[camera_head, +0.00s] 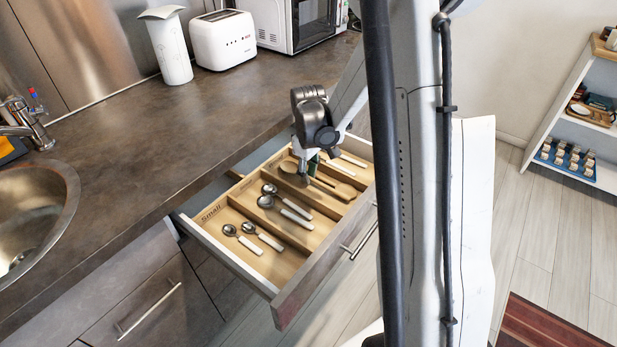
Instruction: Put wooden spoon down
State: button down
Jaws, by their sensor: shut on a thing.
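An open drawer (286,309) with a wooden divided tray (268,232) stands out from under the counter. My gripper (308,172) points down over the tray's back right compartments. Its fingers are small and partly hidden. A wooden spoon (293,166) lies or is held right at the fingertips, with its bowl to the left and its handle running to the lower right. I cannot tell whether it touches the tray. Another wooden utensil (346,191) is in the compartment to the right.
Several metal spoons with white handles (285,206) fill the front left compartments. The dark counter (190,125) edge is close behind my gripper. A toaster (223,40), microwave (290,22) and white canister (167,48) stand at the back. A sink (35,215) is at left.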

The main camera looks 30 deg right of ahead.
jog(key=shift+f, duration=0.4)
jog(key=c, duration=2.1)
grip_release()
jog(key=shift+o, duration=0.2)
jog(key=shift+r, duration=0.1)
notch_tip(320, 180, up, 11)
jog(key=p, duration=0.2)
jog(key=s+a+r+m+t, duration=0.2)
jog(key=s+a+r+t, duration=0.1)
jog(key=s+a+r, duration=0.7)
jog(key=s+a+r+m+t, duration=0.2)
jog(key=s+a, duration=0.4)
jog(key=s, duration=0.4)
jog(key=shift+a+r+t, duration=0.2)
jog(key=shift+r+t, duration=0.4)
jog(key=shift+t, duration=0.5)
jog(key=shift+s, duration=0.1)
